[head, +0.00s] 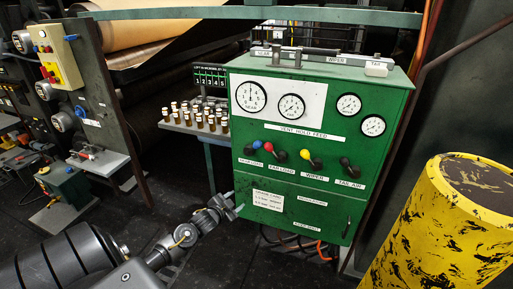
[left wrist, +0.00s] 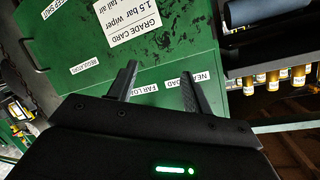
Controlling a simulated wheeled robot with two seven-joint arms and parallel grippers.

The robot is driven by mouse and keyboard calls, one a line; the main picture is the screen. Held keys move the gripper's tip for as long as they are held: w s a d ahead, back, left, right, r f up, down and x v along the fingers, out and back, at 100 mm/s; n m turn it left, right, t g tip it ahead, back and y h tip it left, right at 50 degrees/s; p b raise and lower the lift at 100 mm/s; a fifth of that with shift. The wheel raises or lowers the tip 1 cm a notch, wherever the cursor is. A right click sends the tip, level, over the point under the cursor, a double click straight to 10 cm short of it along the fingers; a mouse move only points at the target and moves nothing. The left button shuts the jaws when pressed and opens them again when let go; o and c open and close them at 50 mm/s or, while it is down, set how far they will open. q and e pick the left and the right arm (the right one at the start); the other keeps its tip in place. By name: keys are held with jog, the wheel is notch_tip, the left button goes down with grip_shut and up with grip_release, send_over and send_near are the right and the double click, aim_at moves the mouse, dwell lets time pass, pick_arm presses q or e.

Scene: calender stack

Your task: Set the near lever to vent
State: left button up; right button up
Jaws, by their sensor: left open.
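The green valve panel (head: 300,185) has a row of short levers under a "VENT HOLD FEED" label. The near load lever (head: 257,144), with a blue knob tilted up and right, is leftmost, above its "NEAR LOAD" label (head: 250,161). The far load lever (head: 268,147) has a red knob leaning left. My left gripper (head: 236,203) is open and empty, below and left of the levers, by the panel's lower left edge. In the left wrist view its fingers (left wrist: 160,71) are apart with the near load label (left wrist: 198,78) by one finger; no lever shows there.
The yellow-knobbed wiper lever (head: 304,153) and black tail air lever (head: 345,162) sit to the right. A rack of small bottles (head: 205,122) stands left of the panel. A worn yellow post (head: 435,235) stands at front right. A grade card (head: 268,200) is on the panel.

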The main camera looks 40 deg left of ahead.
pick_arm(q)
jog(key=w+r+m+t, duration=0.1)
jog(key=w+r+t, duration=0.2)
jog(key=r, duration=1)
jog(key=m+t, duration=0.1)
send_near(254, 147)
jog(key=shift+h, duration=0.4)
jog(key=w, duration=0.3)
jog(key=w+p, duration=0.1)
jog(key=w, duration=0.3)
jog(key=w+a, duration=0.1)
jog(key=w, duration=0.3)
jog(key=shift+w+a+p, duration=0.1)
jog(key=shift+w+p, duration=0.1)
jog(key=shift+p, duration=0.2)
pick_arm(e)
jog(key=shift+s+d+r, duration=0.1)
jog(key=shift+s+r, duration=0.7)
pick_arm(q)
grip_shut()
